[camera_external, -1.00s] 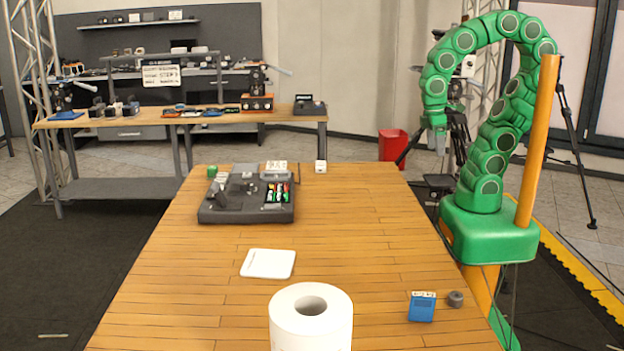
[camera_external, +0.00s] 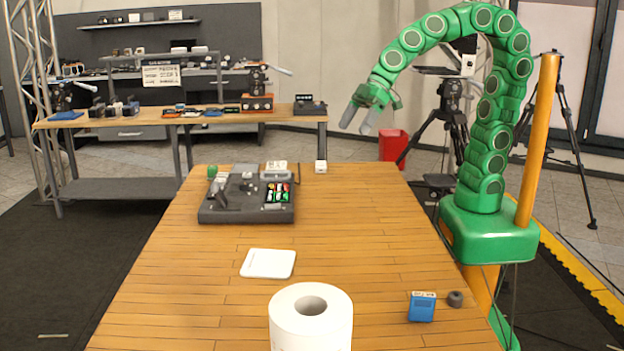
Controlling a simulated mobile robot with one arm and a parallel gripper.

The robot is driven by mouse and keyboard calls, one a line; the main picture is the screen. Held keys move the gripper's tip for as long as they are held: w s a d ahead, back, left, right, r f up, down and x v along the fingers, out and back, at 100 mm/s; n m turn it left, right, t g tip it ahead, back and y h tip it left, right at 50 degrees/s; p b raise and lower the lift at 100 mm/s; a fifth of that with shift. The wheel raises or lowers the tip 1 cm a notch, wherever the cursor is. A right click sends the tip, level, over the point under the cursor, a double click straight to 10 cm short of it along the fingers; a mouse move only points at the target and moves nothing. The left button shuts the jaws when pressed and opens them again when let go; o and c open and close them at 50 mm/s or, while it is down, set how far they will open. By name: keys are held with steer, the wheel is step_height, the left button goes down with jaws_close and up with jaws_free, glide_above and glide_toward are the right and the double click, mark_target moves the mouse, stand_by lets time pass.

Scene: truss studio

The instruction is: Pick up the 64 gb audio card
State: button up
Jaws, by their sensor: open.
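My gripper (camera_external: 357,122) is open and empty. It hangs high over the far right part of the wooden table, its two grey fingers apart and pointing down-left. A small blue block-like item (camera_external: 422,308) with a pale printed top edge stands near the table's front right. A grey device (camera_external: 222,207) at the table's far left holds several small red and green cards (camera_external: 277,192) on its right side. No label is legible, so I cannot tell which item is the 64 gb audio card. My gripper is well apart from all of them.
A white paper roll (camera_external: 310,333) stands at the table's (camera_external: 350,240) front edge. A white flat pad (camera_external: 268,263) lies mid-left, and a small grey cylinder (camera_external: 455,299) is beside the blue item. The table's middle right is clear.

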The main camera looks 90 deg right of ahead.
steer(key=w+f+n+t+h, duration=0.4)
steer(key=w+n+t, duration=0.1)
steer(key=w+n, duration=0.5)
steer(key=w+a+f+n+t+y, duration=0.1)
steer(key=a+n+y, duration=0.1)
steer(key=a+n, duration=0.6)
steer(key=w+a+f+n+t+y, duration=0.1)
steer(key=w+a+n+t+y, duration=0.15)
steer(key=a+n, duration=0.5)
steer(key=n+g+y, duration=0.8)
steer(key=n+g, duration=0.4)
steer(key=n, duration=0.8)
glide_toward(420, 325)
steer(key=shift+w+a+r, duration=0.15)
steer(key=shift+a+r, duration=0.85)
steer(key=shift+r, duration=0.05)
steer(key=shift+a+f+n, duration=0.15)
steer(key=shift+n, duration=0.1)
steer(key=shift+a+f, duration=0.2)
steer(key=shift+a, duration=0.4)
steer(key=shift+w+x, duration=0.15)
steer(key=shift+x, duration=1.4)
steer(key=shift+w+x, duration=0.1)
steer(key=shift+x, duration=1.45)
steer(key=shift+r, duration=0.2)
